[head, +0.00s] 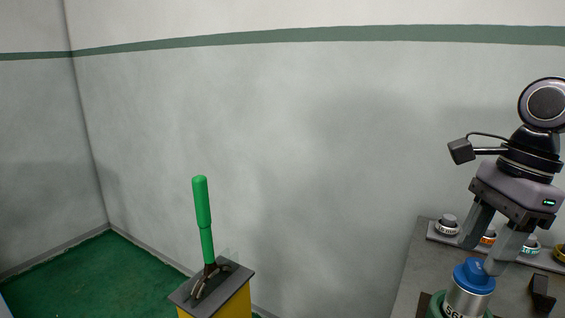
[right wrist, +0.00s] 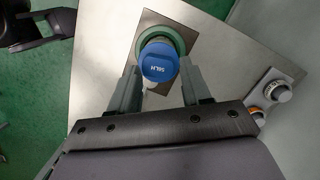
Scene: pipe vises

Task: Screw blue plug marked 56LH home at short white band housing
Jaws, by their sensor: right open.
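The blue plug (head: 474,275) stands upright on a silver cylinder (head: 466,302) with a partly cut-off label, at the lower right in the head view. In the right wrist view, the blue plug (right wrist: 159,62) shows the mark 56LH and sits inside a green ring (right wrist: 181,44). My right gripper (head: 481,256) is open, its fingers just above the plug. In the wrist view, the open right gripper (right wrist: 158,80) has a finger on either side near the plug, not closed on it. A small white-banded fitting (head: 447,225) stands on the strip behind. My left gripper is not in view.
The strip also carries orange-banded (head: 488,236), green-banded (head: 531,244) and yellow-banded (head: 559,253) fittings. A dark block (head: 541,295) is right of the plug. A yellow stand (head: 235,303) with a green-handled lever (head: 202,215) is left, apart from the grey table (head: 412,285).

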